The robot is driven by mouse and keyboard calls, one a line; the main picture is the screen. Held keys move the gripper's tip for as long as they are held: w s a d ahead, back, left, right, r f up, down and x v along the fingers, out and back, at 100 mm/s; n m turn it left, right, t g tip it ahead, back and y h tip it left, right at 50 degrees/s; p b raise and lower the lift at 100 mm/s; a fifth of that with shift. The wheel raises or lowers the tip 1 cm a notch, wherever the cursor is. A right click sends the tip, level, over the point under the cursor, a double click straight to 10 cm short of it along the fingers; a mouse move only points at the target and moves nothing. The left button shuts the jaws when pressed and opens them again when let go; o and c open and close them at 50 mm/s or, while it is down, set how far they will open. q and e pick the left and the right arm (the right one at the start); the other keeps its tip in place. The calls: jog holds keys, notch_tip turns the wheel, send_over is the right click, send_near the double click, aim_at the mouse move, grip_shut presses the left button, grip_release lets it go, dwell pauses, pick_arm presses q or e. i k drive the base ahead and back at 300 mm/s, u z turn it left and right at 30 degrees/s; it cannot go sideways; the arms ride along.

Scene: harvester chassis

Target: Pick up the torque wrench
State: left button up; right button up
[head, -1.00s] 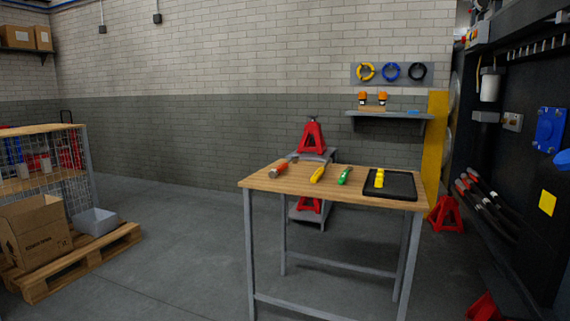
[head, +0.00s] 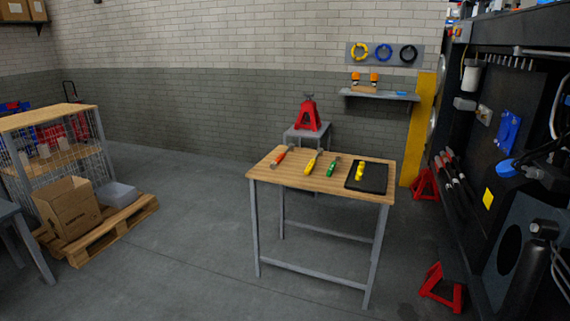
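Three coloured-handled tools lie apart on the wooden top of a workbench (head: 264,172) in the head view. From left to right they are a red-handled tool (head: 281,157), a yellow-handled tool (head: 311,164) and a green-handled tool (head: 333,167). They are too small for me to tell which is the torque wrench. A black tray (head: 376,182) at the bench's right end holds a small yellow object (head: 360,171). Neither of my grippers is in view.
A red jack stand (head: 309,116) sits on a grey stand behind the bench. Another red stand (head: 440,288) is on the floor at right, near the dark chassis (head: 525,130). A pallet (head: 108,233) with a cardboard box (head: 69,207) is at left. The floor between is clear.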

aim_at(280, 158)
jog(key=u, duration=0.6)
jog(key=i, duration=0.65)
jog(key=u, duration=0.85)
jog(key=i, duration=1.5)
jog(key=u, duration=0.25)
jog(key=i, duration=1.5)
jog(key=z, duration=0.6)
jog(key=i, duration=0.85)
jog(key=z, duration=1.7)
jog(key=i, duration=0.75)
jog(key=z, duration=0.6)
